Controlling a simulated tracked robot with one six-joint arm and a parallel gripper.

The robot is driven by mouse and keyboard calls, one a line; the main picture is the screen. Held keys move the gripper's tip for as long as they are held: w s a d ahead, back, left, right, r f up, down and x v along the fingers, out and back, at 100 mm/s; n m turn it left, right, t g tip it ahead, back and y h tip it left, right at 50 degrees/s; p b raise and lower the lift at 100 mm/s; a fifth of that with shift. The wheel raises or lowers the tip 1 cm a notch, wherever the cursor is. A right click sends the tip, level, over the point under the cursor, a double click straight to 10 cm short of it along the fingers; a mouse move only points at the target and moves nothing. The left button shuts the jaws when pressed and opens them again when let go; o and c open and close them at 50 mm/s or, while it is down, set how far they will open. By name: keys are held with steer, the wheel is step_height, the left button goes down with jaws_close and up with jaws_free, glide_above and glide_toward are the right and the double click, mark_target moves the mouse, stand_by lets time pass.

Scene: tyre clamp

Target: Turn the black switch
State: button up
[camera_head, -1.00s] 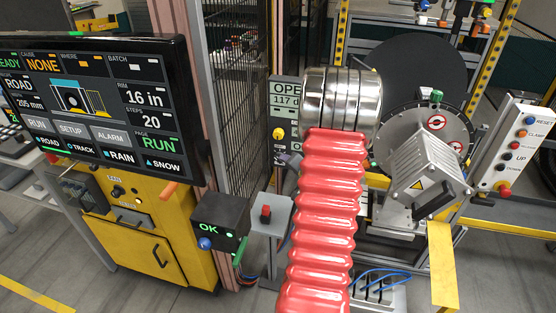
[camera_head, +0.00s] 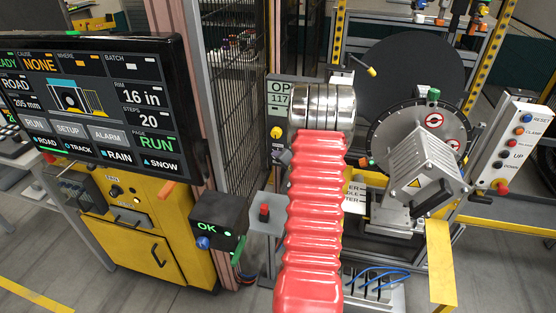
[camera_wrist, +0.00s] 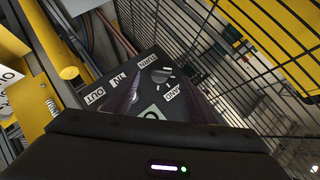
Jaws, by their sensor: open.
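A small black rotary switch (camera_wrist: 162,74) with a pale mark shows in the wrist view, on a dark panel (camera_wrist: 112,88) with upside-down white labels, one reading OUT. My gripper (camera_wrist: 160,97) is open. Its dark fingers reach toward the panel on either side, with the switch just beyond and between them in the picture. No contact is visible, and the gap is hard to judge. In the head view my red-sleeved arm and its metal end block most of my gripper and the panel; I cannot make out the switch there.
A wire fence (camera_wrist: 255,45) runs close on the right in the wrist view, with a yellow frame (camera_wrist: 22,105) on the left. In the head view a grey stand with a red button (camera_head: 264,211) and an OK box (camera_head: 219,222) stand left of my arm.

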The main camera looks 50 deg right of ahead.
steer(key=shift+x, duration=2.9)
steer(key=c, duration=1.1)
